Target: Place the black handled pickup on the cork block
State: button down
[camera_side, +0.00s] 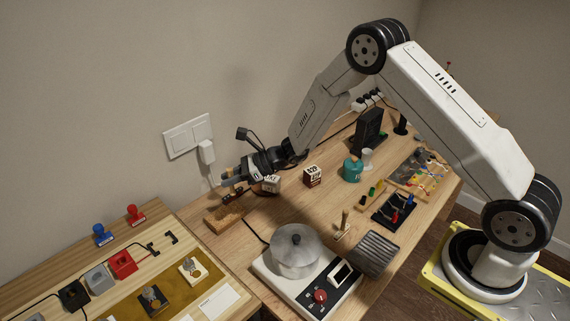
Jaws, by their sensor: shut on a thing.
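The cork block (224,221) is a brown slab lying on the wooden bench near the wall, below and slightly left of my gripper. My gripper (230,180) reaches in from the right and is shut on a small dark thing (229,196), which appears to be the black handled pickup. The pickup shows just under the fingertips, above the cork block's upper edge. Its shape is too small to make out, and the fingers hide part of it. I cannot tell whether it touches the block.
A white-and-brown cube (271,184) stands close to the right of my gripper, with another cube (312,175) farther right. A metal pot (295,250) sits on a white hot plate (268,268) in front. A wall socket with a plug (207,152) is behind.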

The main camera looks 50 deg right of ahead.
jog(key=w+f, duration=0.4)
jog(key=f, duration=0.1)
jog(key=shift+a, duration=0.35)
jog(key=shift+w+f, duration=0.1)
jog(key=shift+w+f, duration=0.15)
jog(key=shift+f, duration=0.75)
jog(key=shift+w+f, duration=0.1)
jog(key=shift+f, duration=0.8)
jog(key=shift+f, duration=0.1)
jog(key=c, duration=0.5)
grip_release()
jog(key=shift+f, duration=0.1)
jog(key=shift+c, duration=0.2)
jog(key=shift+r, duration=0.2)
jog(key=v, duration=1.2)
